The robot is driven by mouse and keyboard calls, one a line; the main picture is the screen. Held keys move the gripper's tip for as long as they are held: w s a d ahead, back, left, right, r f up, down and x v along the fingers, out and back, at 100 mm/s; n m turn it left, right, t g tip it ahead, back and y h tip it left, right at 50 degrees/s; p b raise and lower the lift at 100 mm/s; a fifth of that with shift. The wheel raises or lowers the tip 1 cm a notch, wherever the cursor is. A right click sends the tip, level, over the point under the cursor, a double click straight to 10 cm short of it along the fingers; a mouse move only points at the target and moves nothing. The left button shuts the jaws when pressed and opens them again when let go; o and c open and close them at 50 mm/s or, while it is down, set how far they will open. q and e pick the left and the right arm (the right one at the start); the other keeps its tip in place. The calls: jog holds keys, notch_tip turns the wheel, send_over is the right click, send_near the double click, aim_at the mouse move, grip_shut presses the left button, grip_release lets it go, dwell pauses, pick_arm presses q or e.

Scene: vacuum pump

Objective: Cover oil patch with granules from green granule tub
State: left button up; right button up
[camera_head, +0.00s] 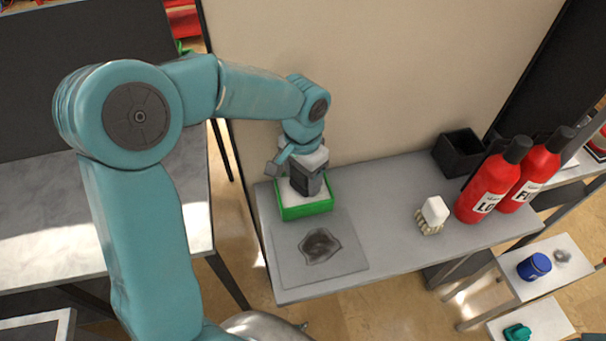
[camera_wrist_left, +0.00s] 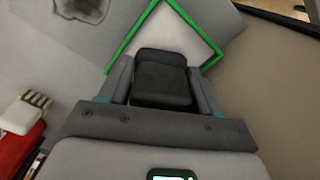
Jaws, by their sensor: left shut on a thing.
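The green granule tub (camera_head: 306,211) stands on the grey bench, with pale granules showing inside. Its green rim also shows in the left wrist view (camera_wrist_left: 132,38). The dark oil patch (camera_head: 319,246) lies on a grey square in front of the tub; part of it shows at the top of the left wrist view (camera_wrist_left: 82,9). My left gripper (camera_head: 307,184) points down over the tub. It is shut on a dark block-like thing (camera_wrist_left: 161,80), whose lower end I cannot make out. My right gripper is not in view.
A white-topped brush (camera_head: 433,214) stands right of the oil patch. Two red bottles (camera_head: 487,185) and a black open box (camera_head: 459,152) are farther right. A beige wall panel (camera_head: 370,70) rises behind the bench. The bench between the patch and brush is clear.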

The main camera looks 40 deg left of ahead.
pick_arm(q)
jog(key=shift+f, duration=0.15)
jog(key=shift+f, duration=0.15)
jog(key=shift+f+b, duration=0.25)
jog(key=shift+b, duration=0.15)
dwell(1.0)
jog(key=shift+r+p, duration=0.8)
jog(key=shift+r, duration=0.15)
notch_tip(320, 180, up, 5)
jog(key=p, duration=0.4)
jog(key=shift+r, duration=0.2)
jog(key=shift+f, duration=0.1)
